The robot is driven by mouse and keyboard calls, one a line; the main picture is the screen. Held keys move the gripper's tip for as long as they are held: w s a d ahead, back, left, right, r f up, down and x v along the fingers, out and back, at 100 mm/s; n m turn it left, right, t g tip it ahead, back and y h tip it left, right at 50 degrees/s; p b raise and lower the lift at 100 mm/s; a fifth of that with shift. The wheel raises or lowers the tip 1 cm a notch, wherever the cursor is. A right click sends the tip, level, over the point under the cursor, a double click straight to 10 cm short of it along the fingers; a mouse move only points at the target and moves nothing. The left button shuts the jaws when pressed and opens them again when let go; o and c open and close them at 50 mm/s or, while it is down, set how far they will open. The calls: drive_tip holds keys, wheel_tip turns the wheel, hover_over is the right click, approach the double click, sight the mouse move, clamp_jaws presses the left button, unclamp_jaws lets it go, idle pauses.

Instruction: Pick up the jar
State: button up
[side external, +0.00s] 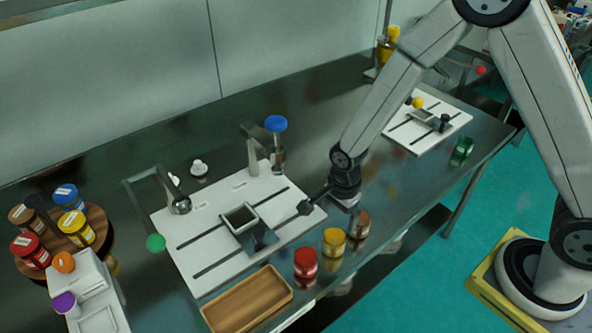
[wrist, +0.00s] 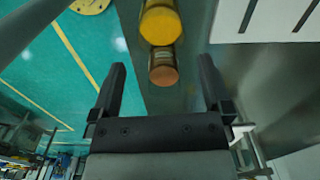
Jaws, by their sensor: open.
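The task names just a jar, and several stand along the front edge of the bench. In the side view these are a red jar (side external: 306,264), a yellow jar (side external: 334,242), a brown jar (side external: 359,226) and, farther right, a green jar (side external: 462,149). My gripper (side external: 347,201) is open above and just behind the brown jar. In the wrist view the brown jar (wrist: 163,68) shows between the two spread fingers of my gripper (wrist: 163,66), with the yellow jar (wrist: 160,24) just beyond it. Nothing is held.
A white slotted plate (side external: 205,215) with clamps and a square holder lies left of my gripper. A wooden tray (side external: 247,300) lies at the front. A round wooden rack (side external: 93,236) holds more jars at left. A second white plate (side external: 440,125) lies at right.

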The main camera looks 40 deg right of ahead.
sight(335, 236)
drive_tip(key=shift+a+f+m, duration=0.2)
drive_tip(key=shift+f+m, duration=0.2)
drive_tip(key=shift+f, duration=0.1)
drive_tip(key=shift+w+f, duration=0.1)
drive_tip(key=shift+f, duration=1.05)
drive_tip(key=shift+f, duration=0.1)
drive_tip(key=shift+d+f, duration=0.15)
drive_tip(key=shift+f, duration=2.35)
drive_tip(key=shift+c, duration=0.2)
drive_tip(key=c, duration=1.1)
